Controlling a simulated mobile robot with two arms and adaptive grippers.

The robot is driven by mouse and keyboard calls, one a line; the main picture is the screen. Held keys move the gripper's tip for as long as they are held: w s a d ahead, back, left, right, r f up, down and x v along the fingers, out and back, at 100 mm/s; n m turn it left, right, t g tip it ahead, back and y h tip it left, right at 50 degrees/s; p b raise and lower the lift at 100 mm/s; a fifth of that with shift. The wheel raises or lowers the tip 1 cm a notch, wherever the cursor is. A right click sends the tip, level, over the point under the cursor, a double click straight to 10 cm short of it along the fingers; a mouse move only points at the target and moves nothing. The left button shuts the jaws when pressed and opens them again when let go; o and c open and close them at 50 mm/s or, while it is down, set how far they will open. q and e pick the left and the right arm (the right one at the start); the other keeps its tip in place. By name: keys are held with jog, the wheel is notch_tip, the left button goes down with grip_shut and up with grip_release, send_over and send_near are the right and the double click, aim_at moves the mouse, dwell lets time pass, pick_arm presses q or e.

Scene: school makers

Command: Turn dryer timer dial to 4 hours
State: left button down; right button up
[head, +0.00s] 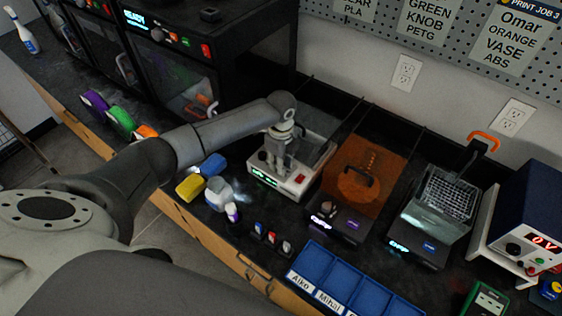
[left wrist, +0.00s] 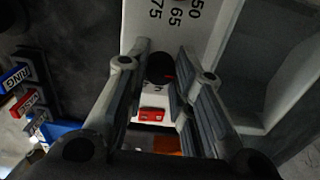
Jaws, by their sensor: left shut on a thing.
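The white dryer (head: 322,168) stands on the dark bench, with a green display (head: 264,179) and a red switch (head: 301,178) on its front. In the left wrist view, the white panel (left wrist: 150,22) carries the numbers 50, 65 and 75. A dark round dial (left wrist: 160,68) sits between the fingers of my left gripper (left wrist: 157,85), which is shut on it. The fingers hide part of the dial, and I cannot read its setting. My right gripper is not in view.
An orange-brown covered unit (head: 366,165) and a unit with a metal basket (head: 440,205) stand to the dryer's right. A labelled blue tray (head: 352,283) lies in front.

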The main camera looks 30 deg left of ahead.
pick_arm(q)
jog(key=m, duration=0.3)
jog(key=shift+m, duration=2.2)
jog(key=c, duration=1.2)
grip_release()
jog(key=shift+r, duration=0.1)
notch_tip(320, 180, up, 12)
jog(key=shift+s+f, duration=0.1)
jog(key=shift+f, duration=0.1)
